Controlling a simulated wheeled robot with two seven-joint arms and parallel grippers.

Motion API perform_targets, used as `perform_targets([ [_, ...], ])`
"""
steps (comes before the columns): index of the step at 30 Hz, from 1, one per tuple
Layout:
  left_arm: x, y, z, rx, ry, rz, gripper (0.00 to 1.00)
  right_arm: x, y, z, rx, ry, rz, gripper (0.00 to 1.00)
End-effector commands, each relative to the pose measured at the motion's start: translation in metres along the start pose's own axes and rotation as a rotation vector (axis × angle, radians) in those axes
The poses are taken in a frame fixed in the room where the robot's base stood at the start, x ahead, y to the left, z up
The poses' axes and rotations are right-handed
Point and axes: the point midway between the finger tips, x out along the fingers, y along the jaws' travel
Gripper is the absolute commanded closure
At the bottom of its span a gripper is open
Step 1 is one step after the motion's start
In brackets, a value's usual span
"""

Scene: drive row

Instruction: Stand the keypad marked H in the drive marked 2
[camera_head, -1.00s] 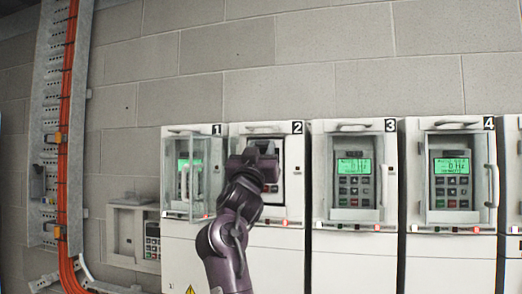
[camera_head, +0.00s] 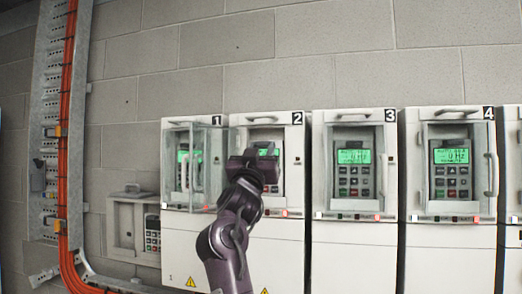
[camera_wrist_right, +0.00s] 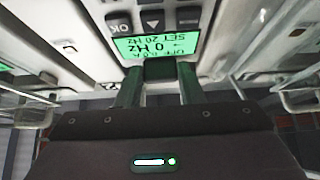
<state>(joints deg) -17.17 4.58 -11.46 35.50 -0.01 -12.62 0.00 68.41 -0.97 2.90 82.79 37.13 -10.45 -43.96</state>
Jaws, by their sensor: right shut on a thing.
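My right gripper (camera_head: 262,157) is in front of the drive marked 2 (camera_head: 265,119), with its jaws at the upper part of the bay. In the right wrist view the gripper (camera_wrist_right: 158,72) is shut on a keypad (camera_wrist_right: 155,46) at its screen end. The keypad's lit green screen reads 0 Hz, upside down in that view. In the head view, part of this green screen (camera_head: 268,147) shows above the gripper inside the bay. The gripper and arm hide most of the keypad, and I cannot read an H on it. My left gripper is not in view.
A clear door (camera_head: 208,168) is swung out in front of drive 1. Drives 3 (camera_head: 354,120) and 4 (camera_head: 450,122) hold lit keypads. A wall box (camera_head: 125,228) with a keypad (camera_head: 152,234) is at lower left, near orange cables (camera_head: 66,150).

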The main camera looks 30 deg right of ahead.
Motion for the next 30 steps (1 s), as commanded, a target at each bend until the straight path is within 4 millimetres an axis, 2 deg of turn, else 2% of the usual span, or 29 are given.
perform_targets([
  [8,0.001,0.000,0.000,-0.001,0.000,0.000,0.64,-0.001,0.000,0.000,0.001,0.002,0.000,0.86],
  [9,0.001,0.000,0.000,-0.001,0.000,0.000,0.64,-0.001,0.000,0.000,0.001,0.002,0.000,0.62],
  [14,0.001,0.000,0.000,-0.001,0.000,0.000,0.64,-0.001,0.000,0.001,0.001,0.002,0.000,0.41],
  [23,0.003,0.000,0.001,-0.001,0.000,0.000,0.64,-0.003,0.000,0.003,0.000,-0.001,-0.001,0.40],
  [26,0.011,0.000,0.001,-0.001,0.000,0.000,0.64,-0.014,-0.001,0.004,0.002,0.001,-0.002,0.40],
  [30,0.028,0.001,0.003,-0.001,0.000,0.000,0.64,-0.039,-0.001,0.006,0.003,0.002,-0.002,0.40],
])
